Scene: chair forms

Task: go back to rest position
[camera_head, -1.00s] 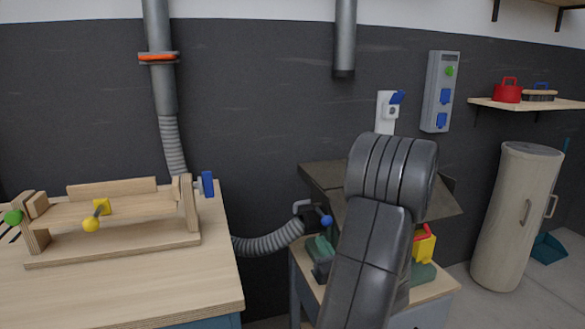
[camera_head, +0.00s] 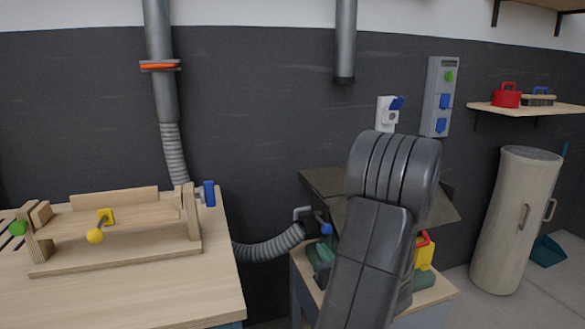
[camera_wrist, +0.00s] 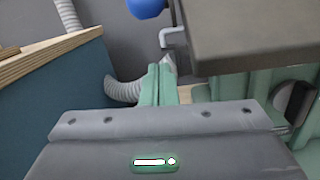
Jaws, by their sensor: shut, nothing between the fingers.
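My gripper (camera_wrist: 158,86) shows in the wrist view as two green fingers side by side, touching, with nothing between them. It points toward the grey hose and the dark wall, beside a dark flat machine table (camera_wrist: 255,35). In the head view my arm's dark grey links stand in front of the machine on the right bench, and the gripper is hidden behind them.
The left workbench (camera_head: 130,295) carries a wooden jig (camera_head: 120,235) with a yellow knob. A grey flexible hose (camera_head: 270,245) spans the gap between benches. A machine with a dark table (camera_head: 325,182) stands close around my arm. A beige bin (camera_head: 512,220) stands right.

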